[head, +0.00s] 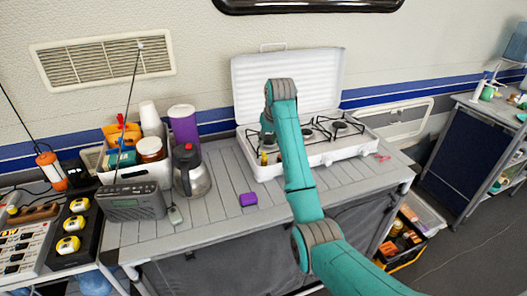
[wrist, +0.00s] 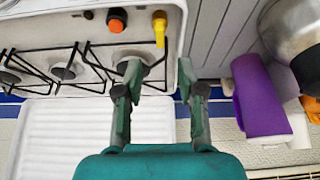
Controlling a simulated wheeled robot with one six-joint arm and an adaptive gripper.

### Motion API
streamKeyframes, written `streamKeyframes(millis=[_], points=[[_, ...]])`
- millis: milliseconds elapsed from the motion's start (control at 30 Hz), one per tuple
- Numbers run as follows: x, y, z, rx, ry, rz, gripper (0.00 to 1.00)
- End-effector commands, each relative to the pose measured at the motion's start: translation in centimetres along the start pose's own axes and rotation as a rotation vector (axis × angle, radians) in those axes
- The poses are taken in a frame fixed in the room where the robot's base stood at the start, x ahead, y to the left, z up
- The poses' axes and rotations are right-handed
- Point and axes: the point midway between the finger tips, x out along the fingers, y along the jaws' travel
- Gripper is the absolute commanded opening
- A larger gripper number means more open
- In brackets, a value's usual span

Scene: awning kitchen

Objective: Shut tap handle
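The stove has a yellow tap handle (wrist: 160,29) on its edge, at the top of the wrist view. Its long part runs up and down in that picture. It shows small at the stove's front left in the head view (head: 264,159). My gripper (wrist: 160,72) is open, with a wide empty gap between its fingers.
An orange knob (wrist: 117,20) sits beside the yellow handle. Black pan supports (wrist: 66,72) cover the stove top. The raised white lid (head: 300,82) stands behind. A steel jug (head: 192,174), a purple cylinder (head: 184,127) and a purple block (head: 248,199) are to the left.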

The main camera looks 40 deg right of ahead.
Motion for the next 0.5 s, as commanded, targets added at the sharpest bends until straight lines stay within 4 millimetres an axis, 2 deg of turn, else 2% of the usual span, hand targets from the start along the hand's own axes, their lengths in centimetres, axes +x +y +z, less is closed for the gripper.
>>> streamKeyframes(millis=[300,500], points=[[5.8,0.0,0.1,0.0,-0.004,0.0,0.39],[8.0,0.0,0.1,0.0,-0.002,0.0,0.39]])
